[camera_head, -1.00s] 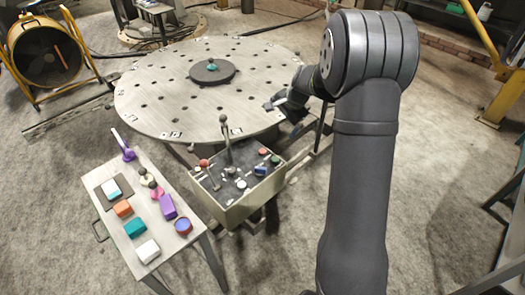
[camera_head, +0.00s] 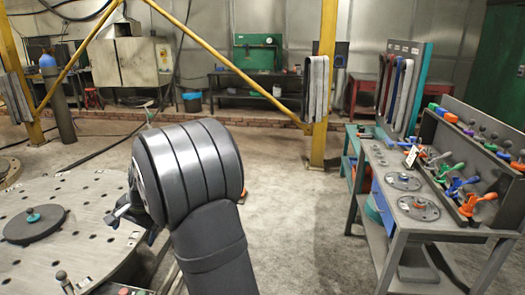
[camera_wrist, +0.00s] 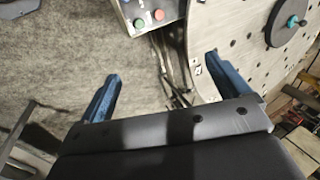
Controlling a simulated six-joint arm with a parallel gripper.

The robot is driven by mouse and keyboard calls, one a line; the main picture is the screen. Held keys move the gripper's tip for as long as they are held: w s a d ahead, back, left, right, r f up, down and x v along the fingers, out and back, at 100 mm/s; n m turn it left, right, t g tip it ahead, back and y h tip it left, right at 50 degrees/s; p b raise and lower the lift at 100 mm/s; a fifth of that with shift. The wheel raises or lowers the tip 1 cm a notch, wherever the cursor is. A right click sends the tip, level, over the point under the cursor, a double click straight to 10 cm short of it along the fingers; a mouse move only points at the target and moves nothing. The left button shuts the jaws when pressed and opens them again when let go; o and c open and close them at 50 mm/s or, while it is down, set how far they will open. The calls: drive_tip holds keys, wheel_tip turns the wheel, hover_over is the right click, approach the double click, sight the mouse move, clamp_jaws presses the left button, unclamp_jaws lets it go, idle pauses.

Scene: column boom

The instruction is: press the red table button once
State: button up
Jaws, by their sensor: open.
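A red button (camera_wrist: 159,14) sits beside a green button (camera_wrist: 139,22) on a grey control box (camera_wrist: 128,8) at the top of the wrist view. In the head view only a sliver of the box shows at the bottom edge, with the red button (camera_head: 124,291) just visible. My gripper (camera_wrist: 162,66) is open and empty, its two blue fingers spread wide. The buttons lie beyond the fingertips in that view, apart from them. In the head view my gripper (camera_head: 118,212) is partly hidden by my arm, near the turntable's edge.
The round perforated turntable (camera_head: 85,235) carries a small dark disc (camera_head: 34,224) at left. A workbench (camera_head: 400,222) with coloured levers stands at right.

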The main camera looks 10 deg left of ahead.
clamp_jaws()
idle(1.5)
